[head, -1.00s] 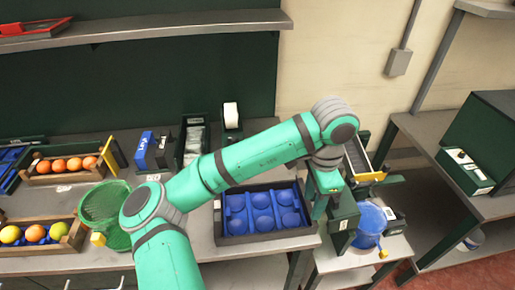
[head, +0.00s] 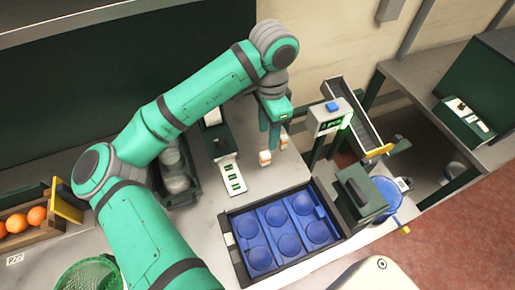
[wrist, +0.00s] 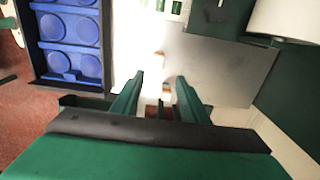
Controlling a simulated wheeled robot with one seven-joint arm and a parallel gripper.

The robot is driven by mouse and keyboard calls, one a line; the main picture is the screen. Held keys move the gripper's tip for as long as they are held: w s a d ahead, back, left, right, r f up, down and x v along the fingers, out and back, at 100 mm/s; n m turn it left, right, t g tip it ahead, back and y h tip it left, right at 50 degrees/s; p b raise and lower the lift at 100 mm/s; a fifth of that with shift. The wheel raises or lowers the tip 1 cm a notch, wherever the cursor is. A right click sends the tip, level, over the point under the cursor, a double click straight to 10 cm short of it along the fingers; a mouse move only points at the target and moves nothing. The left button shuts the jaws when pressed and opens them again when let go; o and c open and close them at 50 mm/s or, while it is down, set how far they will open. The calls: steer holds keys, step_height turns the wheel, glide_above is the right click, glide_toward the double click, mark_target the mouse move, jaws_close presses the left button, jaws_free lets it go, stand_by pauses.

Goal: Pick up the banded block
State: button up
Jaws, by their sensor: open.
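My gripper (head: 273,143) points down over the grey bench in the head view, with its two green fingers apart. Two small white-and-orange blocks show at the fingertips, a nearer one (head: 265,158) and a farther one (head: 284,142). I cannot tell which is the banded block. In the wrist view my gripper (wrist: 159,77) is open, and white-and-orange pieces (wrist: 166,91) show between and just beyond the fingers. I see no contact between fingers and blocks. The fingers partly hide the bench there.
A dark tray with blue round cups (head: 262,258) lies in front of the gripper. A display post (head: 330,117) and a chute (head: 352,110) stand to the right. A white labelled panel (head: 232,177) lies to the left. A crate of oranges (head: 22,222) is far left.

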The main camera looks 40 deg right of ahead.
glide_above(265, 154)
steer(key=f, duration=0.4)
steer(key=shift+w+d+f, duration=0.2)
steer(key=shift+d+f, duration=0.1)
steer(key=shift+d, duration=0.1)
steer(key=shift+s+a+f, duration=0.15)
steer(key=shift+a+f, duration=0.05)
steer(key=shift+f, duration=1.25)
steer(key=shift+s+a+f, duration=0.1)
steer(key=shift+a+f, duration=0.05)
steer(key=shift+f, duration=1.3)
jaws_close()
